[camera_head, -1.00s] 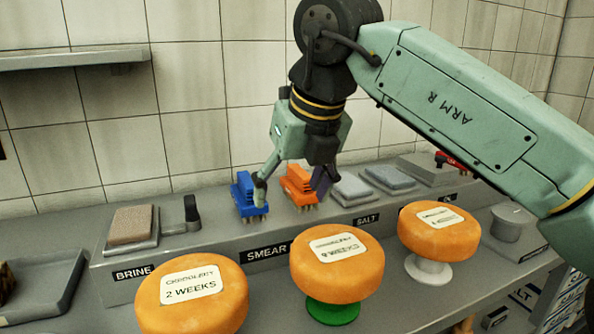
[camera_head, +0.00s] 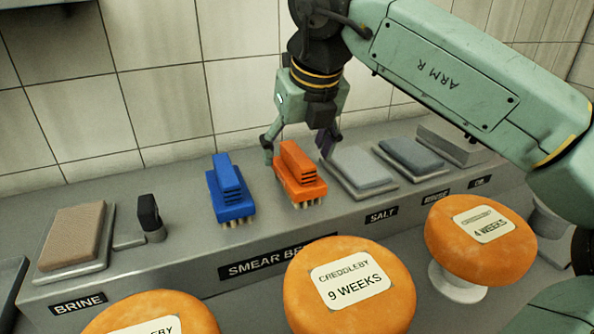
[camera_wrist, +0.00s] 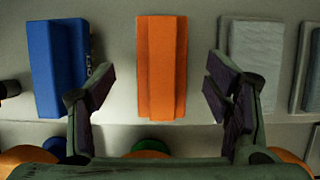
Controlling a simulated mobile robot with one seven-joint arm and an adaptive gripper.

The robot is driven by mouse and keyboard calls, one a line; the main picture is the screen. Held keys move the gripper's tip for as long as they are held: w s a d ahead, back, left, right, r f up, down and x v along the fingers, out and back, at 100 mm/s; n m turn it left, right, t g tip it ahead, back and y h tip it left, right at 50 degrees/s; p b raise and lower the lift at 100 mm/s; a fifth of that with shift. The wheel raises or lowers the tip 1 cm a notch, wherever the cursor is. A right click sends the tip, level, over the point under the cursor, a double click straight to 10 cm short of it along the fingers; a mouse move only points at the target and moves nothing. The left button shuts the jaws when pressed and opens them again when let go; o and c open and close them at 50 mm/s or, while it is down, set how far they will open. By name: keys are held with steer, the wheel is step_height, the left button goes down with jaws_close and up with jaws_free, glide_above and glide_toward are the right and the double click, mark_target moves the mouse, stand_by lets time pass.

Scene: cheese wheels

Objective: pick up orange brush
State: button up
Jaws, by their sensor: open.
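The orange brush (camera_head: 298,174) lies bristles down on the raised grey shelf, between the blue brush (camera_head: 230,190) and a grey pad. My gripper (camera_head: 298,148) is open just above and behind the orange brush in the head view. In the wrist view the orange brush (camera_wrist: 161,68) is centred in the gap between the two open fingers of my gripper (camera_wrist: 158,95), with room on both sides. The fingers do not touch it there.
A grey pad (camera_head: 360,169) and a darker pad (camera_head: 411,154) lie to the right. A brown pad (camera_head: 72,236) and a black-handled fixture (camera_head: 150,215) are at the left. Orange cheese wheels (camera_head: 350,290) stand in front on the lower counter. A tiled wall is behind.

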mark_target(294, 168)
steer(key=p+x, duration=0.1)
steer(key=x, duration=0.4)
steer(key=shift+w+f+p, duration=0.2)
steer(key=shift+f+p, duration=0.1)
steer(key=shift+p, duration=0.1)
steer(key=shift+c, duration=0.2)
steer(key=c, duration=1.3)
